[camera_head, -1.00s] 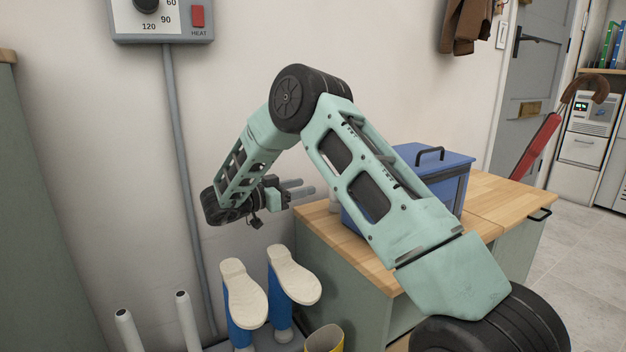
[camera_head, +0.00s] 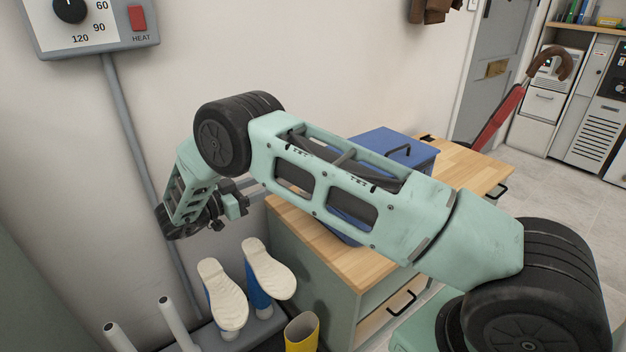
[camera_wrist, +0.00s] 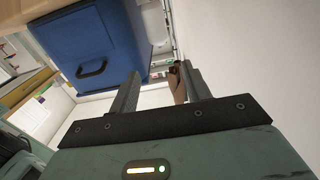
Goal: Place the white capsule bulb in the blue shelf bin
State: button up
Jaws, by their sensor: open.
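My gripper (camera_head: 256,190) is open, left of the wooden counter, partly behind my own arm. In the wrist view its two fingers (camera_wrist: 161,76) stand apart with nothing held between them. A blue box (camera_head: 378,143) with a black handle on its lid stands on the counter, partly covered by my arm. It also shows in the wrist view (camera_wrist: 92,38), beyond the fingers. I cannot tell whether this box is the blue shelf bin. I cannot make out the white capsule bulb in any current view.
The wooden counter (camera_head: 455,165) has bare top at its far right. Blue boots with pale soles (camera_head: 222,292) stand upside down on a rack near white posts (camera_head: 178,322). A yellow boot (camera_head: 302,332) is beside them. A red umbrella (camera_head: 500,115) leans near the door.

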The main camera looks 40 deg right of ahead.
jog(key=d+b, duration=0.2)
jog(key=d, duration=0.5)
jog(key=d+b, duration=0.3)
jog(key=d, duration=0.4)
jog(key=shift+w+d, duration=0.2)
jog(key=shift+d, duration=0.15)
jog(key=c, duration=0.8)
